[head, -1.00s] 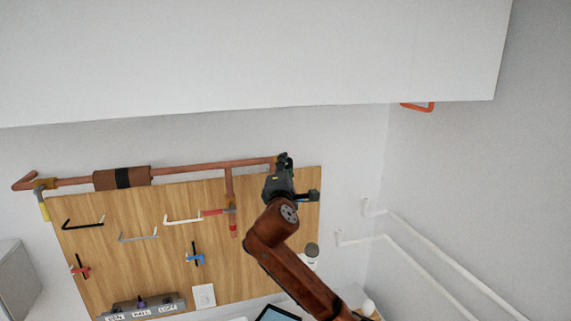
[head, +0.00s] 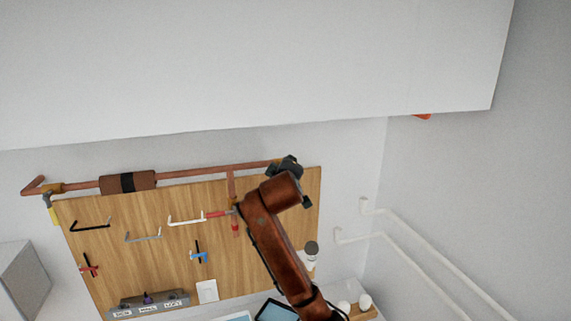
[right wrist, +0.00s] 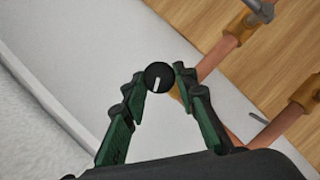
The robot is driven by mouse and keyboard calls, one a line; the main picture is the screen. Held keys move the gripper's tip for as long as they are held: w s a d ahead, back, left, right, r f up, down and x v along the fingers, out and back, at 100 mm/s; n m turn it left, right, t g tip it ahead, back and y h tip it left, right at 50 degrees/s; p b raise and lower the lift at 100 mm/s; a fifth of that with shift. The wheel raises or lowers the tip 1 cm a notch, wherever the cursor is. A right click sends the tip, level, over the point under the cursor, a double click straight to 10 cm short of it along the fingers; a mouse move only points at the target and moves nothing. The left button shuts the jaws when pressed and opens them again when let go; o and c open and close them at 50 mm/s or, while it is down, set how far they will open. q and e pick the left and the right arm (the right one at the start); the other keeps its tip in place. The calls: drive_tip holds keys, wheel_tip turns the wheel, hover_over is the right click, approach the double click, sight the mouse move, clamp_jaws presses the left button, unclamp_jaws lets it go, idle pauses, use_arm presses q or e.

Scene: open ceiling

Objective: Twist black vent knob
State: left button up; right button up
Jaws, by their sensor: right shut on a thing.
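The black vent knob (right wrist: 158,83) is round with a white pointer mark and shows in the right wrist view. My right gripper (right wrist: 159,73) has its two green and black fingers on either side of the knob, shut on it. In the head view the right gripper (head: 289,164) is at the upper right of the wooden board, partly hidden by my brown wrist. The knob cannot be made out there. My left gripper is not in view.
Copper pipe (head: 205,172) runs along the top of the wooden board (head: 130,215), which carries several hooks and a labelled grey panel (head: 150,303). White pipes (head: 425,237) line the right wall. A large white overhang (head: 250,70) fills the space above.

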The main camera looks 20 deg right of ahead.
drive_tip(key=m+g+y+p, duration=0.1)
drive_tip(key=m+y+p, duration=0.1)
drive_tip(key=m, duration=0.1)
drive_tip(key=shift+d+m, duration=0.15)
drive_tip(key=shift+m, duration=0.25)
idle(0.5)
drive_tip(key=o, duration=1.1)
drive_tip(key=shift+s+r, duration=0.1)
drive_tip(key=v, duration=1.1)
drive_tip(key=shift+s+r, duration=0.2)
drive_tip(key=shift+s, duration=0.2)
